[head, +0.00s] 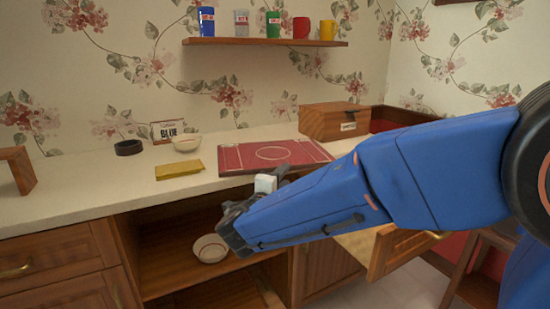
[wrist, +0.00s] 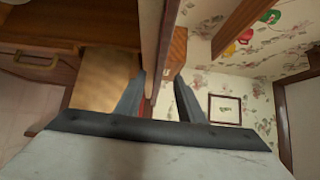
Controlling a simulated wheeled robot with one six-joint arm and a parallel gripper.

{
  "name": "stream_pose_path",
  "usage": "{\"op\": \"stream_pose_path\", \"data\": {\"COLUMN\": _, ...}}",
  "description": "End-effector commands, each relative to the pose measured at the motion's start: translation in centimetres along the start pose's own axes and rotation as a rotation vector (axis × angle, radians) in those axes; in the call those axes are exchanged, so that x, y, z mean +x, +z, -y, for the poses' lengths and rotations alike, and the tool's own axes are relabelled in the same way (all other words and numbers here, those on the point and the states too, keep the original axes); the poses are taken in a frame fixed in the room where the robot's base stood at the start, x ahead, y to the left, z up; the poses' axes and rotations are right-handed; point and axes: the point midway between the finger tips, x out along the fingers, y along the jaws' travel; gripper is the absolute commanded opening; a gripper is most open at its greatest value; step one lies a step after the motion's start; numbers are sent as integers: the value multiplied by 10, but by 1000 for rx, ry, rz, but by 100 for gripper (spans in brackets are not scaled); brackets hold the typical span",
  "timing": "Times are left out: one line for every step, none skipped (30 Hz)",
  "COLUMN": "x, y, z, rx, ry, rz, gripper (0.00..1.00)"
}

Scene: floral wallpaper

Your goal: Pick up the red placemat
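The red placemat (head: 245,157), a flat board with white line markings and a dark edge, lies on the pale countertop at its front edge. My gripper (head: 232,226) is in front of and below the placemat's near edge, by the open cabinet. In the wrist view my gripper (wrist: 160,98) has its two grey fingers apart. A thin brown edge with a reddish strip runs between the fingers; I cannot tell whether it is the placemat or the counter. No grip on anything shows. My arm hides part of the counter front.
A wall shelf (head: 260,42) holds several cups.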

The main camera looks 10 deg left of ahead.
Motion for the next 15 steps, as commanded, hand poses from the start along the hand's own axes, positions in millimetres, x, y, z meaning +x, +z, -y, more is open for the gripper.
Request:
{"op": "stream_pose_path", "data": {"x": 3, "y": 0, "z": 0, "rx": 0, "ry": 0, "rz": -1, "gripper": 35}}
{"op": "stream_pose_path", "data": {"x": 4, "y": 0, "z": 0, "rx": 0, "ry": 0, "rz": -1, "gripper": 35}}
{"op": "stream_pose_path", "data": {"x": 4, "y": 0, "z": 0, "rx": 0, "ry": 0, "rz": 0, "gripper": 35}}
{"op": "stream_pose_path", "data": {"x": 5, "y": 0, "z": 0, "rx": 0, "ry": 0, "rz": -1, "gripper": 35}}
{"op": "stream_pose_path", "data": {"x": 6, "y": 0, "z": 0, "rx": 0, "ry": 0, "rz": -1, "gripper": 35}}
{"op": "stream_pose_path", "data": {"x": 9, "y": 0, "z": 0, "rx": 0, "ry": 1, "rz": -1, "gripper": 35}}
{"op": "stream_pose_path", "data": {"x": 11, "y": 0, "z": 0, "rx": 0, "ry": 1, "rz": -1, "gripper": 35}}
{"op": "stream_pose_path", "data": {"x": 13, "y": 0, "z": -1, "rx": 0, "ry": 1, "rz": -2, "gripper": 35}}
{"op": "stream_pose_path", "data": {"x": 18, "y": 0, "z": -1, "rx": -1, "ry": 1, "rz": -2, "gripper": 35}}
{"op": "stream_pose_path", "data": {"x": 21, "y": 0, "z": -1, "rx": -1, "ry": 1, "rz": -2, "gripper": 35}}
{"op": "stream_pose_path", "data": {"x": 25, "y": 0, "z": -1, "rx": -1, "ry": 1, "rz": -2, "gripper": 35}}
{"op": "stream_pose_path", "data": {"x": 31, "y": -1, "z": -1, "rx": -1, "ry": 0, "rz": -3, "gripper": 35}}
{"op": "stream_pose_path", "data": {"x": 36, "y": -1, "z": -1, "rx": -1, "ry": 1, "rz": -3, "gripper": 35}}
{"op": "stream_pose_path", "data": {"x": 40, "y": 0, "z": -1, "rx": -1, "ry": 1, "rz": -3, "gripper": 35}}
{"op": "stream_pose_path", "data": {"x": 45, "y": 0, "z": -1, "rx": 0, "ry": 1, "rz": -2, "gripper": 35}}
